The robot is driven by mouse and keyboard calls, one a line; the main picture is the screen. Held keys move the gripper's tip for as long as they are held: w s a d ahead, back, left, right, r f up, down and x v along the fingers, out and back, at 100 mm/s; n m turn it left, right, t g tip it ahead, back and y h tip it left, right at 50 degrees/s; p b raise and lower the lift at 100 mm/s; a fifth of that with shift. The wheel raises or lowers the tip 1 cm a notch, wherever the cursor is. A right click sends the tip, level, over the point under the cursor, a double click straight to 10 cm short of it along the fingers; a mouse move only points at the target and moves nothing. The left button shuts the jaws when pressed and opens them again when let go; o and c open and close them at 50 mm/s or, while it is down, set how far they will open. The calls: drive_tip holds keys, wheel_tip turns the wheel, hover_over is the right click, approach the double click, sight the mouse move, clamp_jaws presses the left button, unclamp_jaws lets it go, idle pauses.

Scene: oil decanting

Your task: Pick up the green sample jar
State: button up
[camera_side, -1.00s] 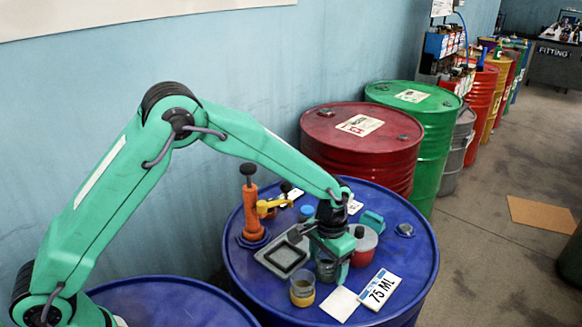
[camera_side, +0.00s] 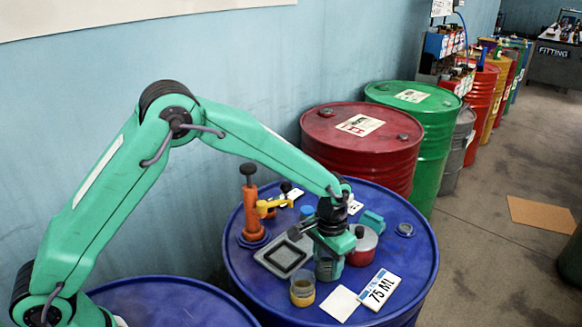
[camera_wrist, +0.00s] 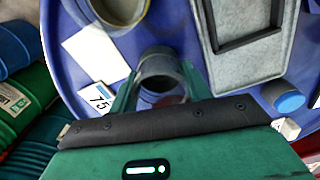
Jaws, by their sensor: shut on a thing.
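The green sample jar (camera_side: 327,270) is a small clear, greenish open-topped jar on the blue drum top, between the amber jar and the red can. In the wrist view, the jar (camera_wrist: 161,76) shows its round mouth between my two fingers. My gripper (camera_side: 331,262) points down and is shut on the jar, one finger on each side; it also shows in the wrist view (camera_wrist: 160,88). The jar looks upright. I cannot tell whether its base touches the drum. My fingers hide part of its sides.
An amber-filled jar (camera_side: 302,289) stands close at the left. A red can (camera_side: 364,249) is close at the right. A grey tray (camera_side: 268,258) and orange pump (camera_side: 249,210) are at the left. A white card (camera_side: 340,303) and a 75 ML card (camera_side: 379,289) lie in front.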

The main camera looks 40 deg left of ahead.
sight(329, 257)
drive_tip(key=shift+r, duration=0.45)
drive_tip(key=r, duration=0.3)
drive_tip(key=shift+s+d+r, duration=0.1)
drive_tip(key=shift+s+d, duration=0.15)
drive_tip(key=shift+d, duration=0.05)
drive_tip(key=s+d+r, duration=0.6)
drive_tip(key=s, duration=0.2)
drive_tip(key=shift+s+d+r, duration=0.2)
drive_tip(key=shift+s+d, duration=0.1)
drive_tip(key=shift+d, duration=0.1)
drive_tip(key=shift+a, duration=0.1)
